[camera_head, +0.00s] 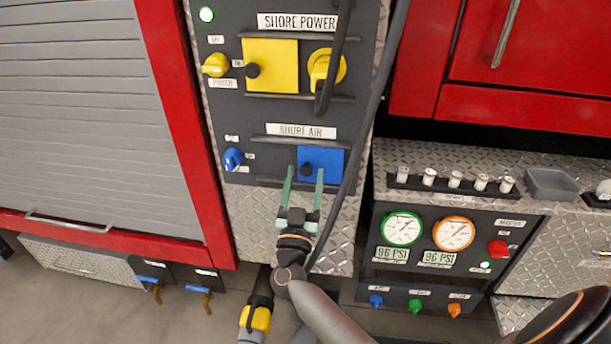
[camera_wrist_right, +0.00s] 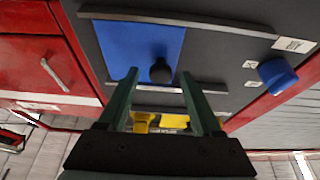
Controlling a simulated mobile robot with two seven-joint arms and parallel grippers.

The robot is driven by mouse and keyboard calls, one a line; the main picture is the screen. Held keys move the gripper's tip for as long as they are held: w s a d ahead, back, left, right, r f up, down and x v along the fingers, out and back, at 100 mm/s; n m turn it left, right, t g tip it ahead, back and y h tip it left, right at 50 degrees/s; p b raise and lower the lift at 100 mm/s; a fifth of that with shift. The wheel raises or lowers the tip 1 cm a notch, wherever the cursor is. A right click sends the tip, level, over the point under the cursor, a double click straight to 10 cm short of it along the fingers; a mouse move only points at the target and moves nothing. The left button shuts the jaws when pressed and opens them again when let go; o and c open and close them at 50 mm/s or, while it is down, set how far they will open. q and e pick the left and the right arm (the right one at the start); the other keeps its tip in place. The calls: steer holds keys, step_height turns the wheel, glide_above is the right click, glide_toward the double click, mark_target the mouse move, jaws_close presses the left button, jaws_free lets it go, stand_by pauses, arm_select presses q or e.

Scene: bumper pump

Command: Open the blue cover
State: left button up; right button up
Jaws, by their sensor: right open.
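The blue cover (camera_head: 333,163) is a flat square panel with a black round knob (camera_head: 306,169), set under the SHORE AIR label on the dark panel. In the right wrist view the blue cover (camera_wrist_right: 128,48) fills the upper middle, and its black knob (camera_wrist_right: 160,70) shows between the finger lines. My right gripper (camera_head: 304,172) is open, with its two green fingers pointing up at the cover, one on each side of the knob in the head view. Whether the fingers touch the cover cannot be told. My left gripper is not in view.
A blue switch (camera_head: 232,159) sits left of the cover. Above is a yellow cover (camera_head: 270,66) with a yellow plug (camera_head: 326,66) and a hanging black cable (camera_head: 365,130). Dark rails (camera_head: 293,142) run above and below the blue cover. A gauge panel (camera_head: 427,240) stands at right.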

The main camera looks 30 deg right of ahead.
steer(key=shift+c, duration=0.2)
jaws_close()
stand_by(0.4)
stand_by(0.9)
